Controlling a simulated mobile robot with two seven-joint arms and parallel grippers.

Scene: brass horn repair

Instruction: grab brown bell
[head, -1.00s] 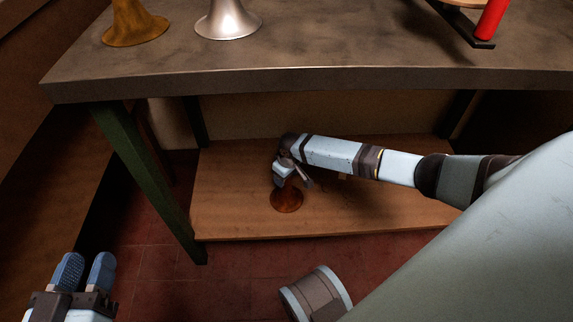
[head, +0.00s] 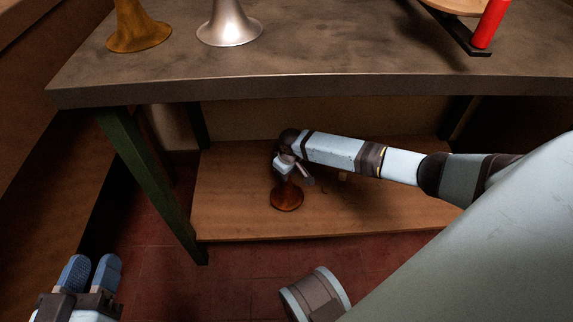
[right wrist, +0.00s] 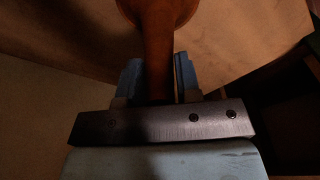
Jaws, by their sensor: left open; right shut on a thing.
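The brown bell (head: 287,197) stands on the low wooden shelf under the workbench, with its wide mouth down. My right gripper (head: 287,176) reaches in from the right and is at the top of the bell. In the right wrist view the bell's narrow neck (right wrist: 158,50) runs between the two blue fingers of my right gripper (right wrist: 159,80), which is shut on it. My left gripper (head: 90,274) is at the lower left, open and empty, away from the bell.
The workbench top (head: 300,85) overhangs the shelf (head: 370,215). On it stand a brass-coloured bell (head: 138,35), a silver bell (head: 230,30) and a red object (head: 488,25) on a dark base. A green table leg (head: 150,180) stands left of the shelf.

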